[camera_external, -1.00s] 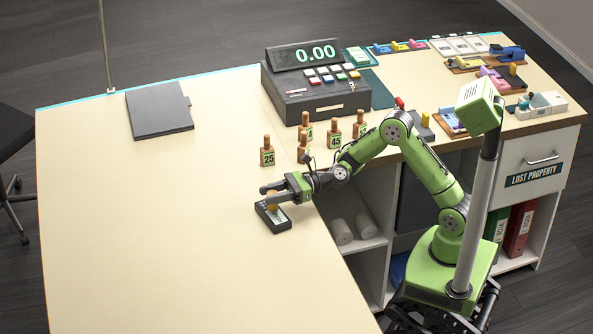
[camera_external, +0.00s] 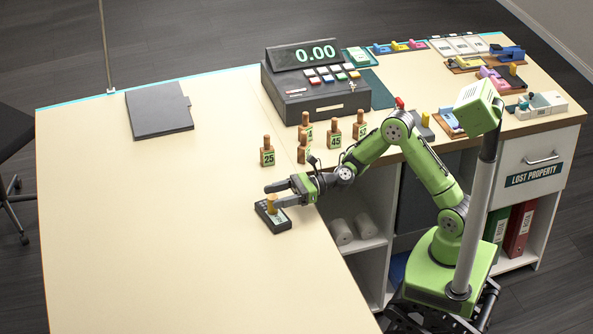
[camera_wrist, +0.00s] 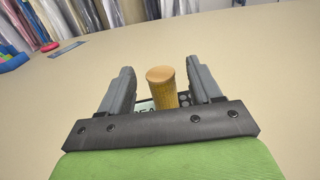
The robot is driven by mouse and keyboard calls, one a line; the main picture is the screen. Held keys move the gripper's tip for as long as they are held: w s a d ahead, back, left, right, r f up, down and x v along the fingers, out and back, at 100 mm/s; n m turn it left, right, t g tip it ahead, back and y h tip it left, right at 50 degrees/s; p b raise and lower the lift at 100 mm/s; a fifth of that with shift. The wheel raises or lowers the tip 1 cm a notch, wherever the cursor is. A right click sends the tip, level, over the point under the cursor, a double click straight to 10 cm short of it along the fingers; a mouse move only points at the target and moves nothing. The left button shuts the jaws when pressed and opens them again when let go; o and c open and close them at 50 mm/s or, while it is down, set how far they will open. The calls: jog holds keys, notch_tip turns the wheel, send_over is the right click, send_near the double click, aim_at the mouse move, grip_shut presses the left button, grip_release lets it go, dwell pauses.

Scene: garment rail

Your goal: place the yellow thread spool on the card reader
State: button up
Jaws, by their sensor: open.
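The yellow thread spool (camera_external: 272,202) stands upright on the dark card reader (camera_external: 283,224) near the counter's inner edge. My gripper (camera_external: 277,194) is open, low over the counter at the reader's upper side, its fingers pointing left. In the wrist view, the spool (camera_wrist: 162,88) stands between the two spread fingers of my gripper (camera_wrist: 160,70), with a visible gap on each side. The card reader (camera_wrist: 145,106) shows only in part behind the gripper's dark crossbar; the spool's foot is hidden there.
Several numbered wooden pegs, one marked 25 (camera_external: 267,152), stand just above my gripper. The cash register (camera_external: 315,90) is behind them. A grey folder (camera_external: 159,112) lies at the upper left. The counter left of the card reader is clear.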

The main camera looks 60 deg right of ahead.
jog(key=v, duration=1)
jog(key=shift+d+r, duration=0.1)
jog(key=s+a+n+g, duration=0.1)
jog(key=s+n, duration=0.1)
jog(key=n, duration=0.1)
jog(key=s+a+n+g+h, duration=0.1)
jog(key=s+n+g, duration=0.1)
jog(key=n, duration=0.1)
jog(key=s+a+f+n+g, duration=0.1)
jog(key=s+n, duration=0.1)
jog(key=n, duration=0.2)
jog(key=shift+a+f, duration=0.1)
jog(key=shift+a, duration=0.2)
jog(key=s+d+r+n+g+h, duration=0.2)
jog(key=s+d+n+h, duration=1)
jog(key=s+d+n, duration=0.4)
jog(key=s+d, duration=0.1)
jog(key=s, duration=0.4)
jog(key=shift+d+h, duration=0.2)
jog(key=shift+h, duration=0.1)
notch_tip(320, 180, up, 12)
jog(key=p, duration=1.1)
jog(key=shift+f, duration=0.15)
